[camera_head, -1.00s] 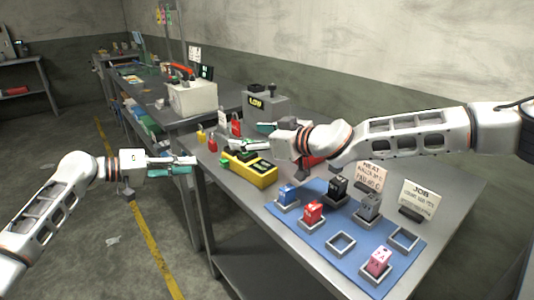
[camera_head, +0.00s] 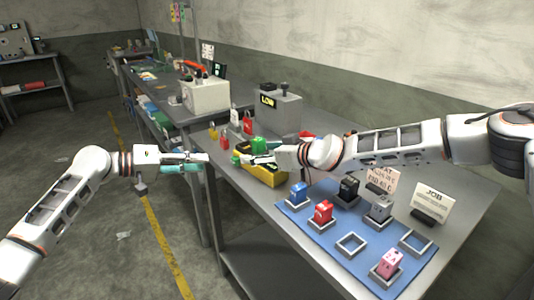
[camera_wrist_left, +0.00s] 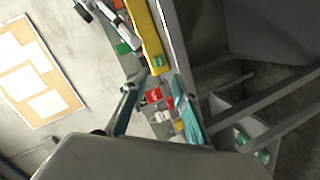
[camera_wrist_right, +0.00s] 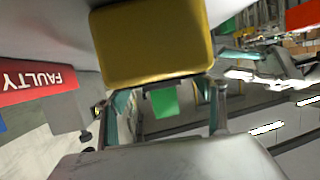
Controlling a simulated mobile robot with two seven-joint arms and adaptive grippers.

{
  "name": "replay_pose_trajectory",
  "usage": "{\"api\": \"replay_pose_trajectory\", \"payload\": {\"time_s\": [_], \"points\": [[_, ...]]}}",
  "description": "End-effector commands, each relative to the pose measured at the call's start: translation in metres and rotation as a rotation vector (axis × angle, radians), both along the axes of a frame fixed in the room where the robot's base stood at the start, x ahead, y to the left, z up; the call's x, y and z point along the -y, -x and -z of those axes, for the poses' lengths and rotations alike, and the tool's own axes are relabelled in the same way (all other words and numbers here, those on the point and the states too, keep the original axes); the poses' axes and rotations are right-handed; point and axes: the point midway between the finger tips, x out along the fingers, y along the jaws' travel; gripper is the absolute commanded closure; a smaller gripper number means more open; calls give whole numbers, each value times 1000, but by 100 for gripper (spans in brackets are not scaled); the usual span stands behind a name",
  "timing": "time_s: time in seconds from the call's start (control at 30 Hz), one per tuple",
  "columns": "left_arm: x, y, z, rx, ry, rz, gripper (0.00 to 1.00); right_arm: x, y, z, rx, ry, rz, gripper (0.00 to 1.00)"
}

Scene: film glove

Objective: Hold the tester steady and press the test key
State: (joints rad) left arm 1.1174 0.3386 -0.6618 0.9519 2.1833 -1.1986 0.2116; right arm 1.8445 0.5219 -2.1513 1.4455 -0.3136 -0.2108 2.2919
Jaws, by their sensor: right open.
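The yellow tester (camera_head: 265,174) lies near the left edge of the table, partly covered by my right gripper. My right gripper (camera_head: 255,160) is open just above and behind it. In the right wrist view a large yellow body, likely the tester (camera_wrist_right: 150,40), fills the top, and a green square (camera_wrist_right: 164,101) shows between the open fingers; I cannot tell whether it is the test key. A green object (camera_head: 259,145) stands beside the right gripper. My left gripper (camera_head: 187,165) is open and empty, left of the table edge; the tester also shows in the left wrist view (camera_wrist_left: 146,32).
A blue mat (camera_head: 322,236) holds several coloured blocks in square holders. A JOB card (camera_head: 432,202) stands at the right. A grey box reading LOW (camera_head: 275,110) and a red padlock (camera_head: 248,124) are behind. The floor left of the table is open.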

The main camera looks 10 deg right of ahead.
Motion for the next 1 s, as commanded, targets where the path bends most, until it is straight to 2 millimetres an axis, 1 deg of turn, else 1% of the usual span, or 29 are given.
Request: {"api": "replay_pose_trajectory", "payload": {"time_s": [0.3, 0.37, 0.4, 0.47, 0.5, 0.53, 0.57, 0.6, 0.67, 1.0], "points": [[0, 0, 0, 0, 0, 0, 72, -2, -2, 1, -1, -1, 0, 31], [0, 0, 0, 0, 0, 0, 72, -2, -2, 1, -1, -1, 0, 47], [0, 0, 0, 0, 0, 0, 72, -2, -2, 1, 1, -1, 0, 57], [0, 0, 0, 0, 0, 0, 72, -2, -2, 1, 1, -1, 0, 73], [0, 0, 0, 0, 0, 0, 72, -2, -2, 1, 1, -1, 0, 83], [0, 0, 0, 0, 0, 0, 72, -2, -2, 1, 1, -1, 0, 88], [0, 0, 0, 0, 0, 0, 75, -2, -2, 1, 1, -1, 0, 88], [0, 0, 0, 0, 0, 0, 85, -2, -2, 1, 1, -1, 0, 88], [0, 0, 0, 0, 0, 0, 100, -2, -2, 0, 1, -1, 0, 88], [0, 0, 0, 0, 0, 0, 100, -2, -2, 0, 1, -1, 0, 88]]}}
